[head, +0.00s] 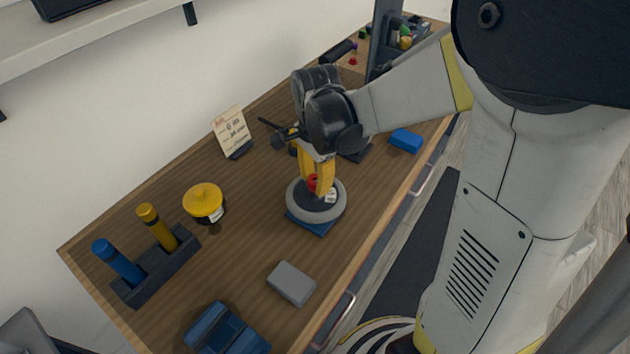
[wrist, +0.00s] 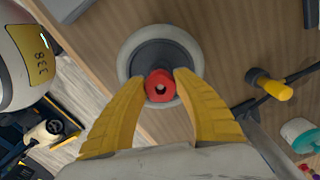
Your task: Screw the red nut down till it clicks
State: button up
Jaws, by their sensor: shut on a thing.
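The red nut (wrist: 159,86) sits at the middle of a round wheel-like piece with a pale rim (wrist: 127,60) and a dark hub. It also shows as a red spot in the head view (head: 312,183). My gripper (wrist: 160,82) has yellow fingers, one on each side of the nut, and is shut on it. In the head view my gripper (head: 315,180) points down over the wheel (head: 300,212), which lies on a blue base (head: 312,227) on the wooden bench. The thread under the nut is hidden.
A yellow round container (head: 204,201), a rack (head: 152,270) with a blue and a yellow handle, a grey block (head: 292,284) and a blue holder (head: 225,332) stand on the bench (head: 250,260). A small card (head: 232,131) stands behind. A blue block (head: 406,140) lies to the right.

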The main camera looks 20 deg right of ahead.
jog(key=m, duration=0.4)
jog(key=shift+d, duration=0.1)
jog(key=m, duration=0.4)
jog(key=shift+s+m, duration=0.1)
jog(key=shift+m, duration=0.3)
jog(key=o, duration=1.1)
jog(key=shift+s, duration=0.1)
notch_tip(320, 180, up, 12)
jog(key=shift+r, duration=0.1)
